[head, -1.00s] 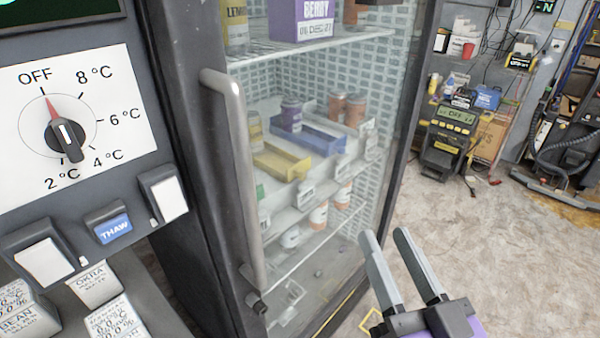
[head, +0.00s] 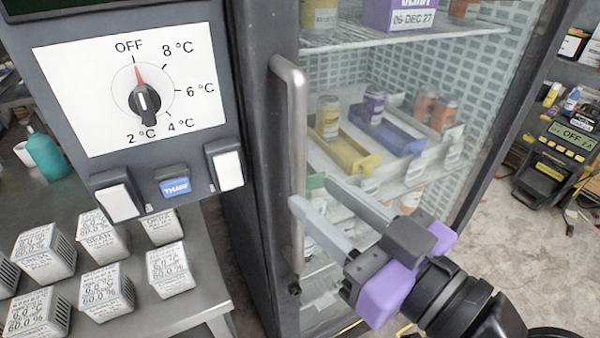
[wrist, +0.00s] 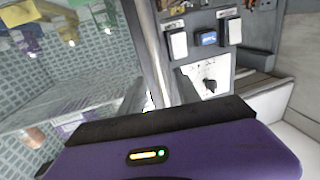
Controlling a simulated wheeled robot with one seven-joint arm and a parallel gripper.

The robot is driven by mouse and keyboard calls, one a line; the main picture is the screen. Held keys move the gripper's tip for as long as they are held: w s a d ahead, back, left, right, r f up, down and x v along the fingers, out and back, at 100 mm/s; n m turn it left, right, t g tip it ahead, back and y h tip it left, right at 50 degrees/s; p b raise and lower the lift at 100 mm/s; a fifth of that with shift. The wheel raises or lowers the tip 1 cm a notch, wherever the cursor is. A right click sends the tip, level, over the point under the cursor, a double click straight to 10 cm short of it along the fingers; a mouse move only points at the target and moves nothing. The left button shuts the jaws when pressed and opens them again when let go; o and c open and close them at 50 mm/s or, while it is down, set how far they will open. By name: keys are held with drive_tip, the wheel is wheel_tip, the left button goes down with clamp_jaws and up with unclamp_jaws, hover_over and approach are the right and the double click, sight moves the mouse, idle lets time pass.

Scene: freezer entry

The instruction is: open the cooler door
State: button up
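The cooler door (head: 480,195) is a glass door in a dark frame and looks shut. Its long grey vertical bar handle (head: 291,130) is on the door's left side. The handle also shows in the wrist view (wrist: 152,60), running down towards my purple gripper body. My gripper (head: 311,192) is open at the lower half of the handle. One finger's tip overlaps the handle in the head view, and the other finger's tip is just right of it.
A control panel with a dial (head: 144,101) and switches is left of the cooler. Several white labelled boxes (head: 100,290) stand on a metal table (head: 205,290) below it. Cans and trays are behind the glass. Floor (head: 510,240) shows free at right.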

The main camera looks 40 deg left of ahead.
sight(303, 184)
drive_tip(key=shift+w+a+p, duration=0.15)
drive_tip(key=shift+w+a, duration=0.05)
drive_tip(key=shift+a, duration=0.65)
drive_tip(key=shift+w+a+p, duration=0.15)
drive_tip(key=shift+a, duration=0.75)
drive_tip(key=shift+w+a+p, duration=0.15)
drive_tip(key=shift+w+a, duration=0.05)
drive_tip(key=shift+a, duration=0.65)
clamp_jaws()
